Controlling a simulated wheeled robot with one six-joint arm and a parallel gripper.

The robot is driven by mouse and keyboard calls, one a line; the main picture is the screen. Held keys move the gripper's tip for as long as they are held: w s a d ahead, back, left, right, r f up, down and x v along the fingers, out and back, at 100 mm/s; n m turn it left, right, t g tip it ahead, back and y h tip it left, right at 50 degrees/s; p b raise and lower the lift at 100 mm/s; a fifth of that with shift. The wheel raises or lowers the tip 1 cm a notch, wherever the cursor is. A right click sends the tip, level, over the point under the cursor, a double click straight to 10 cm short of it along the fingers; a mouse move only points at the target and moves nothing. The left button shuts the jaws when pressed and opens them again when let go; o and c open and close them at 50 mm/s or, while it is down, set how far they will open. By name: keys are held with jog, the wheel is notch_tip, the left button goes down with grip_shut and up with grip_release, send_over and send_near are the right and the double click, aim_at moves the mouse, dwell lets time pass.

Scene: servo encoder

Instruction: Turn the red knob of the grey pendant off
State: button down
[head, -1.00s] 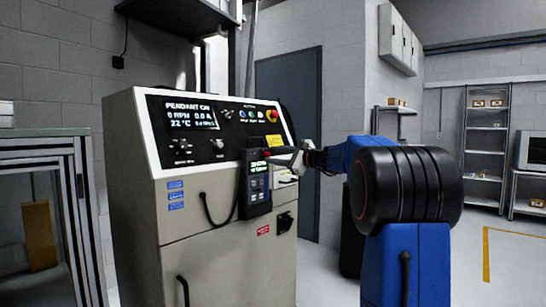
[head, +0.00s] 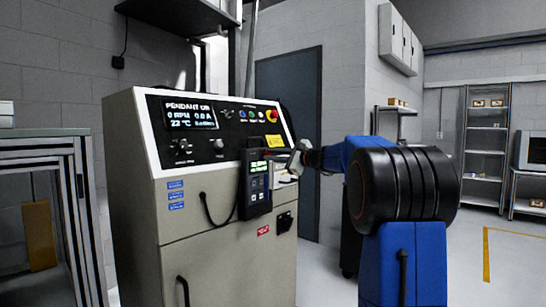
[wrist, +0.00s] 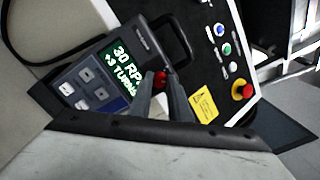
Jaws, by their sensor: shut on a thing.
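The grey pendant (head: 257,185) hangs on the front right of the console, its small screen lit with green text. In the wrist view the pendant (wrist: 90,98) lies tilted, and its screen shows 30 RPM and a turns line. The red knob (wrist: 159,77) is at the pendant's top end, between my two fingertips. My gripper (wrist: 160,90) is shut on the knob from the two sides. In the head view my gripper (head: 292,158) reaches the pendant from the right and hides the knob.
The console (head: 228,225) carries a black panel with a display reading PENDANT and a blurred word, several buttons, and a red stop button (head: 272,114). A cable loops beside the pendant. A bench (head: 40,135) stands left; open floor lies right.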

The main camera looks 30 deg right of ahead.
jog(key=n, duration=1.1)
jog(key=shift+a+h, duration=0.1)
jog(key=shift+h, duration=0.3)
dwell(0.4)
jog(key=c, duration=1.6)
grip_release()
jog(key=shift+c, duration=0.2)
jog(key=v, duration=1.7)
jog(key=shift+d+r, duration=0.2)
jog(key=shift+d, duration=0.05)
jog(key=shift+s, duration=0.15)
